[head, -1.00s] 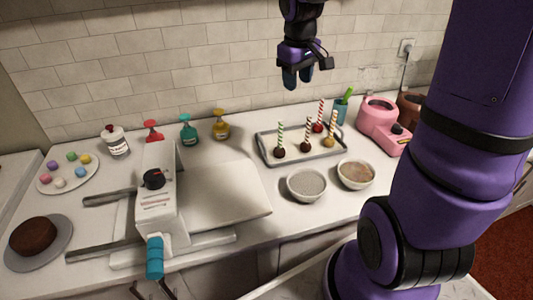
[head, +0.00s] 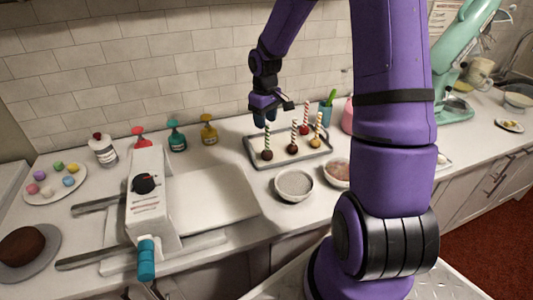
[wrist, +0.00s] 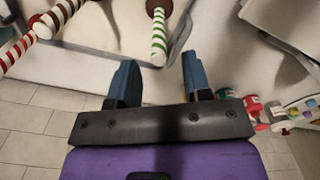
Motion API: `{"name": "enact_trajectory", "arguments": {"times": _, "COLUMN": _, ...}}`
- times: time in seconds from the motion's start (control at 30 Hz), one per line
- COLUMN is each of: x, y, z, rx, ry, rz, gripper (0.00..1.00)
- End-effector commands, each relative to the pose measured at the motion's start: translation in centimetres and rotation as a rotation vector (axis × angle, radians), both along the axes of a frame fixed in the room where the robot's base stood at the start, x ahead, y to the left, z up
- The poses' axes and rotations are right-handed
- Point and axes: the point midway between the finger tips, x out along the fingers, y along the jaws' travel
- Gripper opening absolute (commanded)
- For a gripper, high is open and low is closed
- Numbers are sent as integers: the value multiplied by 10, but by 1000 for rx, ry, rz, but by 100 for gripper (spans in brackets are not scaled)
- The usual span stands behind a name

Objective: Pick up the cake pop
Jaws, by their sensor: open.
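Several cake pops stand stick-up on a grey tray (head: 257,162). The leftmost has a dark ball (head: 267,155) and a green-and-white striped stick. Others are a dark one with a red-striped stick (head: 293,149), a red one (head: 305,131) and a yellowish one (head: 317,144). My gripper (head: 264,118) is open and empty, at the top of the green-striped stick. In the wrist view, that striped stick (wrist: 158,42) points toward the gap between the blue fingers of my gripper (wrist: 158,66); its brown ball is at the top edge. Contact cannot be told.
Two bowls, one grey-filled (head: 294,185) and one brownish (head: 337,173), stand in front of the tray. Colored bottles (head: 176,134) and a white machine (head: 149,205) are to the left. The tiled wall is close behind.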

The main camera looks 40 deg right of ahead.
Motion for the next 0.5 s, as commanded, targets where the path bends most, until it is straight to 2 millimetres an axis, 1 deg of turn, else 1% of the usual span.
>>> {"name": "enact_trajectory", "arguments": {"times": 0.13, "x": -2, "y": 0, "z": -10, "rx": 1, "ry": 2, "rz": 0, "gripper": 45}}
{"name": "enact_trajectory", "arguments": {"times": 0.3, "x": -9, "y": -1, "z": -33, "rx": 2, "ry": 5, "rz": 1, "gripper": 45}}
{"name": "enact_trajectory", "arguments": {"times": 0.4, "x": -9, "y": -1, "z": -46, "rx": 1, "ry": 3, "rz": 0, "gripper": 45}}
{"name": "enact_trajectory", "arguments": {"times": 0.5, "x": -8, "y": -1, "z": -52, "rx": 1, "ry": 1, "rz": 2, "gripper": 45}}
